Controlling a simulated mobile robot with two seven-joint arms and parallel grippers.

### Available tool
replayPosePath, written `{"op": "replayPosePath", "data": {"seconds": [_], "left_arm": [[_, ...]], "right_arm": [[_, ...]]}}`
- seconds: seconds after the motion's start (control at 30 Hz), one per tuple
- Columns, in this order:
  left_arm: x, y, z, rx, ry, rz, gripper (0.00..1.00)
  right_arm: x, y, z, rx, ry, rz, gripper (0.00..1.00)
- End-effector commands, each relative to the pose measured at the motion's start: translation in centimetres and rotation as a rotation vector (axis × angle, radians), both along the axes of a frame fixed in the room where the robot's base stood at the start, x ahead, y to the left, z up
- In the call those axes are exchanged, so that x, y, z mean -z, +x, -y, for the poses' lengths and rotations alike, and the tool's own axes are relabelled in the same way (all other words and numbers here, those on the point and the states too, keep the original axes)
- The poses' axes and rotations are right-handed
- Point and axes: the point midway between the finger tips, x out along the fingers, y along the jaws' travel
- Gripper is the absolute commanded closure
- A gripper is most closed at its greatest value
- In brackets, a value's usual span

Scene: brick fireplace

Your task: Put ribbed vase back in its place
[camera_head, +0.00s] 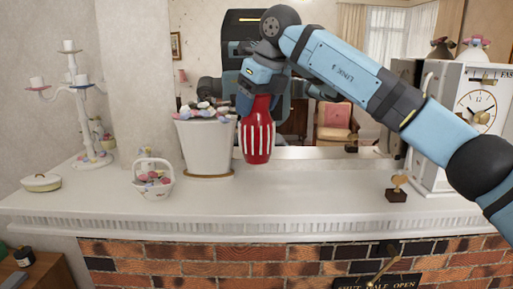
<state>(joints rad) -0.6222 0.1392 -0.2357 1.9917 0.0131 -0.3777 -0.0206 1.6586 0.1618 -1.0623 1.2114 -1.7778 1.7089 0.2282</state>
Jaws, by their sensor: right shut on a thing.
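The ribbed vase (258,137) is red with white vertical ribs. It is upright, just right of a white flower pot, over the back part of the white mantel shelf (290,190). My right gripper (258,95) is shut on its upper part from above, and the fingers hide much of the neck. I cannot tell whether the vase's base touches the shelf. My left gripper is not in view.
The white pot (208,150) stands close left of the vase. A clock (478,105) and small wooden ornament (397,190) stand right. The shelf's middle is clear; a mirror is behind.

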Motion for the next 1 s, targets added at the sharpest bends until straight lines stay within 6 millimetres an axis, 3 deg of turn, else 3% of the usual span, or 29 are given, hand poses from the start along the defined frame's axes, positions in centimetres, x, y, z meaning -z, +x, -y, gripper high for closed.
{"op": "replayPosePath", "data": {"seconds": [0.2,0.47,0.7,1.0], "left_arm": [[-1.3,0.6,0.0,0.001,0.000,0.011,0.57],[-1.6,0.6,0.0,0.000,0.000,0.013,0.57],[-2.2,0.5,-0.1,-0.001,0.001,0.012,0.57],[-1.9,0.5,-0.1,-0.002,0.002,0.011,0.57]], "right_arm": [[4.5,-0.1,0.0,-0.002,0.001,0.001,0.89],[6.6,-0.1,0.0,-0.002,0.000,0.001,0.89],[9.7,-0.1,0.0,-0.002,0.000,0.001,0.89],[10.0,-0.1,0.0,-0.002,0.001,0.002,0.89]]}}
